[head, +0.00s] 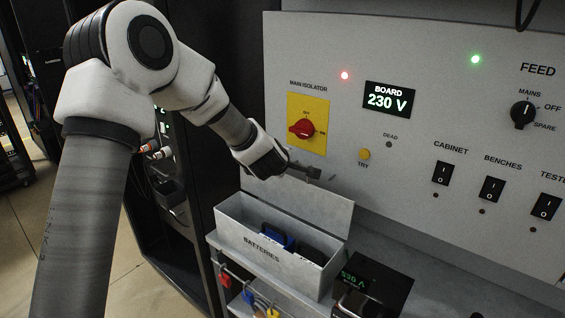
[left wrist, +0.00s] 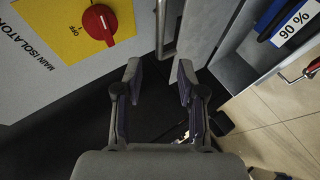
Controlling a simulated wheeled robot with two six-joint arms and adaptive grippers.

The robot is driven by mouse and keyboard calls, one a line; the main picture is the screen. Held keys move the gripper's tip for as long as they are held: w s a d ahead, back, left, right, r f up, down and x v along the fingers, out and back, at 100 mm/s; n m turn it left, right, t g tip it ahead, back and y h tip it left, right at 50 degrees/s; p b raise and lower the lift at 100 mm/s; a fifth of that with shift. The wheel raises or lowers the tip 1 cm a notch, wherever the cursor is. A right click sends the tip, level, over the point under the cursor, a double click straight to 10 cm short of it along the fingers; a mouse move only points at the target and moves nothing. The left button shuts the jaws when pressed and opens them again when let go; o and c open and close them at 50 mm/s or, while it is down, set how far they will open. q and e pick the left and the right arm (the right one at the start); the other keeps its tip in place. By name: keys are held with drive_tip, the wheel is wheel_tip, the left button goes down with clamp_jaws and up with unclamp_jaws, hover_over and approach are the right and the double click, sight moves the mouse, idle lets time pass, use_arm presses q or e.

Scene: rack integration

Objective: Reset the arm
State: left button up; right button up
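My left arm comes in from the left in the head view. Its gripper (head: 312,172) is in front of the grey panel, below the main isolator's red knob (head: 302,129) and above the open batteries box (head: 236,238). In the left wrist view the gripper's two fingers (left wrist: 158,72) stand apart with nothing between them. The red knob (left wrist: 98,22) on its yellow plate is at the upper left there, apart from the fingers. My right gripper is not in view.
Blue and black batteries lie in the box; a 90 % label (left wrist: 293,22) shows in the wrist view. The box's raised lid (head: 310,205) is close to my left gripper. A dark device (head: 385,280) stands right of the box. Padlocks (head: 248,296) hang below.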

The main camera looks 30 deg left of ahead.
use_arm(q)
drive_tip(key=shift+s+d+r, duration=0.1)
drive_tip(key=shift+s+r, duration=0.05)
drive_tip(key=shift+s, duration=0.15)
